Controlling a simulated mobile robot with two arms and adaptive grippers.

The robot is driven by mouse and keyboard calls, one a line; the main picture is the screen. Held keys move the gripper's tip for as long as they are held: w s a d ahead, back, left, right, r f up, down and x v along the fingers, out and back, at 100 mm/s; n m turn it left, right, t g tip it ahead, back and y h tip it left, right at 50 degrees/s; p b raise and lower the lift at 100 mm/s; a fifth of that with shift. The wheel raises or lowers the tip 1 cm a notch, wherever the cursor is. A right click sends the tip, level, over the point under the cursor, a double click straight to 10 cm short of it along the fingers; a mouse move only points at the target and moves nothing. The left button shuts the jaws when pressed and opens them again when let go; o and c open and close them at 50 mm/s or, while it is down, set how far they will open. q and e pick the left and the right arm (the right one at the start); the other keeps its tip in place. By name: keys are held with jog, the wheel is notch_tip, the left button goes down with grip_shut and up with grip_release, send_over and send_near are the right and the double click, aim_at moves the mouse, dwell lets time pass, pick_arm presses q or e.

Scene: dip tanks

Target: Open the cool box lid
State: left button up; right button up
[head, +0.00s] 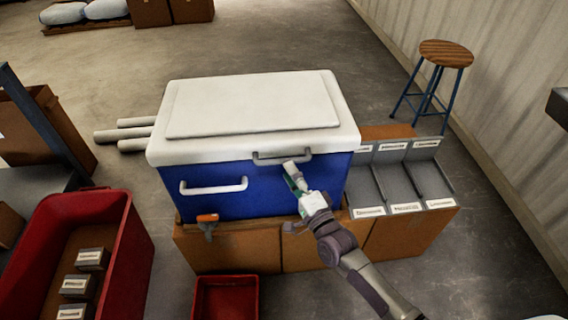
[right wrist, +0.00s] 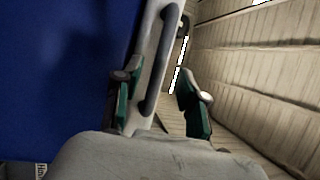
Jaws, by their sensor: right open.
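The cool box (head: 232,190) has a blue body and stands on brown boxes. Its white lid (head: 250,104) lies flat and closed on top. My right gripper (head: 294,176) is open just in front of and below this handle. In the right wrist view, the open fingers (right wrist: 160,88) are on either side of the lid handle (right wrist: 152,100); I cannot tell if they touch it. My left gripper is not in view.
A white side handle (head: 213,187) and an orange-topped clamp-like item (head: 208,219) are on the front, left of my gripper. Grey labelled trays (head: 405,173) stand right of the cool box. A red bin (head: 130,240) is at left, a small red tray (head: 226,280) in front.

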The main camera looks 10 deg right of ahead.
aim_at(282, 159)
jog(key=b+x, duration=0.1)
jog(key=x, duration=0.3)
jog(key=shift+f, duration=0.1)
jog(key=shift+w+a, duration=0.15)
jog(key=shift+w, duration=0.25)
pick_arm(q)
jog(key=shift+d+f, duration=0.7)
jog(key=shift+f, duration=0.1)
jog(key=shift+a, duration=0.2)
pick_arm(e)
grip_shut()
